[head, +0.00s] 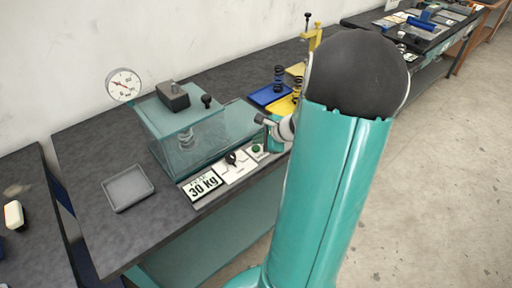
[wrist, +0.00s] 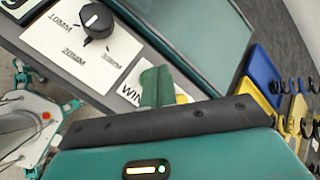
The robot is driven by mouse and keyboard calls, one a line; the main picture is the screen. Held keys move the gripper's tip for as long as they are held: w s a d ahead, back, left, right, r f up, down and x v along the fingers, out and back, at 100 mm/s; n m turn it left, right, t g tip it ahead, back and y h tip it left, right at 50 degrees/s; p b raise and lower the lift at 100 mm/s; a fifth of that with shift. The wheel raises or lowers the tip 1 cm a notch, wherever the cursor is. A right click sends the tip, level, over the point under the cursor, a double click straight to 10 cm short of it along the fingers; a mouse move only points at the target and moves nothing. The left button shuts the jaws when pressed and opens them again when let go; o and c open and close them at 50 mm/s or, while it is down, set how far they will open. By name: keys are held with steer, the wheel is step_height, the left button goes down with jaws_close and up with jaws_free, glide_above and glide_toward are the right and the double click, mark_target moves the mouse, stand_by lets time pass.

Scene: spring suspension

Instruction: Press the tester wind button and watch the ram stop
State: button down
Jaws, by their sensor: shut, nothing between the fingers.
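The spring tester is a clear teal-tinted case (head: 205,140) with a coil spring (head: 186,139) inside and a dark block (head: 173,95) on top. A white-faced dial gauge (head: 123,84) stands behind it. On the front panel, a small green round button (head: 257,148) shows at the right end. In the wrist view, a label starting "WIN" (wrist: 131,95) is partly covered by my gripper (wrist: 156,87). The fingers hide the button there, so contact cannot be told.
A black selector knob (wrist: 97,20) sits left of the label, beside 10MM and 20MM marks. A "30 Kg" display (head: 202,186) and grey tray (head: 127,187) are further left. Blue (head: 271,94) and yellow (head: 283,106) trays with springs lie to the right.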

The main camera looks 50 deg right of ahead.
mark_target(259, 149)
steer(key=shift+r, duration=2.55)
steer(key=a+r+n+g, duration=0.1)
steer(key=a+r+n, duration=0.1)
steer(key=a+n, duration=0.35)
steer(key=a+r+n+g+y, duration=0.1)
steer(key=a+r+n, duration=0.2)
steer(key=a, duration=0.6)
steer(key=a+r+n+g, duration=0.1)
steer(key=a+r+n, duration=0.1)
steer(key=a+n, duration=0.35)
steer(key=s+a+r+n+h, duration=0.1)
steer(key=s+a+r+n, duration=0.4)
steer(key=s+a+n, duration=0.5)
steer(key=a+n, duration=0.2)
steer(key=a, duration=0.2)
steer(key=shift+s+a+r+g+h, duration=0.2)
steer(key=shift+s+g+h, duration=0.1)
steer(key=shift+h, duration=0.1)
